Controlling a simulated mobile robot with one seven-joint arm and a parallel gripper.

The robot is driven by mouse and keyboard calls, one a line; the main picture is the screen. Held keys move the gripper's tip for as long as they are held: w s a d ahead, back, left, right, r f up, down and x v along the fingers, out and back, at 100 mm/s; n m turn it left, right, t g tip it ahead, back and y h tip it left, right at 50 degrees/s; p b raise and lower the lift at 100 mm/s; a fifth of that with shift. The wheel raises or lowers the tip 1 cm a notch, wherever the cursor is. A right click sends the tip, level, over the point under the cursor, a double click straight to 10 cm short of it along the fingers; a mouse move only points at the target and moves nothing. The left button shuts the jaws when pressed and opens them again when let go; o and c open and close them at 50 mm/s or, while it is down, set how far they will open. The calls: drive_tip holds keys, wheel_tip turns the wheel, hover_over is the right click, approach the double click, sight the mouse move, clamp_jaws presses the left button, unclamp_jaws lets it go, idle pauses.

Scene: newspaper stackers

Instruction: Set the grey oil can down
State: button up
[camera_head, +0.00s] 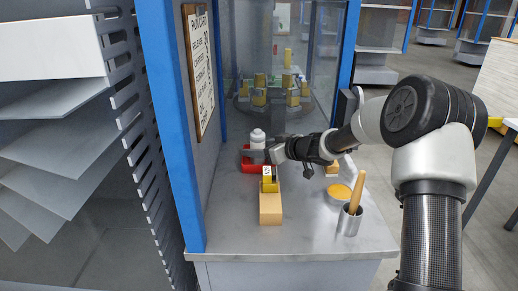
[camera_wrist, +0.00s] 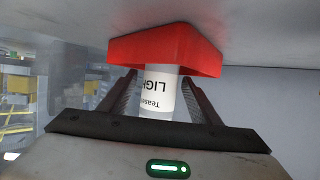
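The grey oil can (camera_head: 257,141) is a small pale cylinder with a light top, upright at the red holder (camera_head: 251,164) on the grey counter. My gripper (camera_head: 268,152) comes in from the right. In the wrist view the two fingers of my gripper (camera_wrist: 161,88) flank the can closely and appear shut on it.
A wooden block (camera_head: 270,208) with a yellow numbered marker (camera_head: 269,180) stands in front of the holder. A blue post (camera_head: 172,120) and sign panel (camera_head: 198,68) bound the left.

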drive_tip(key=shift+r, duration=0.1)
drive_tip(key=shift+d+r, duration=0.1)
drive_tip(key=shift+r, duration=0.05)
drive_tip(key=p+v, duration=0.2)
drive_tip(key=v, duration=0.9)
drive_tip(key=shift+s+d, duration=0.2)
drive_tip(key=shift+s, duration=0.1)
